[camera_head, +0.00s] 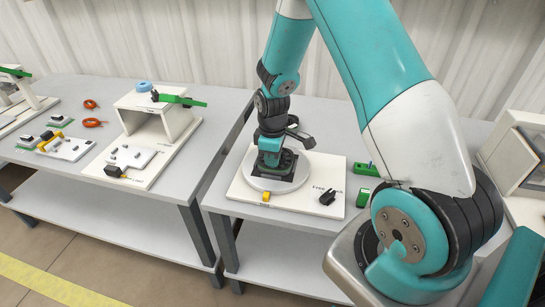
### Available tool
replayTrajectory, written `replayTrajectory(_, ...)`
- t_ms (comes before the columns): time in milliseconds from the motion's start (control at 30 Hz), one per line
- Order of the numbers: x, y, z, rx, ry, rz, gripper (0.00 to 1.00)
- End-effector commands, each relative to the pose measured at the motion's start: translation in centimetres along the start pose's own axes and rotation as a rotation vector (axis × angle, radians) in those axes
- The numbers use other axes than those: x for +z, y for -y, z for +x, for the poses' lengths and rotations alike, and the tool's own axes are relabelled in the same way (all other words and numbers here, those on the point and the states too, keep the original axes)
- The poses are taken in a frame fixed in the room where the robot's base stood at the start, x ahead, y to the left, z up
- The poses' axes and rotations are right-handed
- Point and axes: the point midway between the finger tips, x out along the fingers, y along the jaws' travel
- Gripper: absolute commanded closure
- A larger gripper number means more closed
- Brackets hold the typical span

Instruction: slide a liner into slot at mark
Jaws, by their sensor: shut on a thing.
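My gripper (280,178) points down over a white round part (257,184) on a white board (240,196). The gripper is shut on the liner, but its body hides the liner and its own fingertips. The slot and its mark are also hidden or too small to make out, so I cannot tell whether the liner touches the slot. The board carries printed words near its right side.
A yellow block (266,197) and a black piece (328,197) lie on the board's front part. Green blocks (366,169) stand to its right. A second bench with a white open box (158,100) stands at left. A white cabinet (515,155) is at right.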

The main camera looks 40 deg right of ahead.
Motion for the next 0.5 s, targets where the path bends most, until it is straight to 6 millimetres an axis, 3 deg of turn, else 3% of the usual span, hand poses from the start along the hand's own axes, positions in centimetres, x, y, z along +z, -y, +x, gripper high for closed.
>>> replayTrajectory(267, 0.00, 0.00, 0.05, 0.000, 0.000, 0.000, 1.00)
replayTrajectory(300, 0.00, 0.00, 0.05, 0.000, 0.000, 0.000, 0.84)
replayTrajectory(400, 0.00, 0.00, 0.05, 0.000, 0.000, 0.000, 0.61)
replayTrajectory(500, 0.00, 0.00, 0.05, 0.000, 0.000, 0.000, 0.61)
